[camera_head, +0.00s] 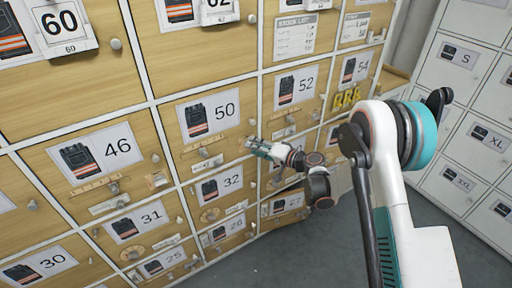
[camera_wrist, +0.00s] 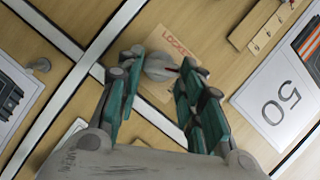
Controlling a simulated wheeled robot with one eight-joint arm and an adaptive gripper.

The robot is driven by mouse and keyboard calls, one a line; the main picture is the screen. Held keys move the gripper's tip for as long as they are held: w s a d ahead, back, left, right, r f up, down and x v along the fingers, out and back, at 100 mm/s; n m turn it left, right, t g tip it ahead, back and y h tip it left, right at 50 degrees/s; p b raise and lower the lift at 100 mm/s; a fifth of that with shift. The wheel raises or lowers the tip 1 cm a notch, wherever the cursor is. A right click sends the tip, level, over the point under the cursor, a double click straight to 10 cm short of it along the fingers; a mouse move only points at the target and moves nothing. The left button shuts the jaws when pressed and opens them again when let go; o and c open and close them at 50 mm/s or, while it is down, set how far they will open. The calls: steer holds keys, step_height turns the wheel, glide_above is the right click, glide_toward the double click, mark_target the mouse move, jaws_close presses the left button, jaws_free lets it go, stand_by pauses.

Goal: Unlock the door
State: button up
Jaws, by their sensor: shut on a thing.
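The wooden door numbered 50 (camera_head: 178,112) is closed in the locker wall, with a vest picture and a number card. It also shows in the wrist view (camera_wrist: 215,75), where its card (camera_wrist: 285,105) is at the right. A small grey round knob (camera_wrist: 158,66) sits on this door over an orange label reading "LOCKED" (camera_wrist: 178,42). My gripper (camera_wrist: 157,78) has its teal fingers on both sides of the knob and is shut on it. In the head view my gripper (camera_head: 258,148) covers the lower right of door 50 and hides the knob.
Closed doors surround it: 46 (camera_head: 120,147) at left, 52 (camera_head: 288,101) at right, 32 (camera_head: 232,181) below. Yellow letters (camera_head: 346,98) stand near door 54. White lockers (camera_head: 450,120) stand at right. Grey floor (camera_head: 300,255) is clear below.

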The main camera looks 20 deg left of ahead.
steer(key=m+y, duration=0.1)
steer(key=m, duration=0.1)
steer(key=m+y, duration=0.1)
steer(key=m, duration=0.1)
steer(key=shift+d+f+m, duration=0.1)
steer(key=shift+f+m, duration=0.3)
stand_by(0.4)
steer(key=o, duration=1.1)
steer(key=shift+w, duration=0.1)
steer(key=shift+c, duration=0.2)
steer(key=v, duration=1.2)
steer(key=shift+f, duration=0.2)
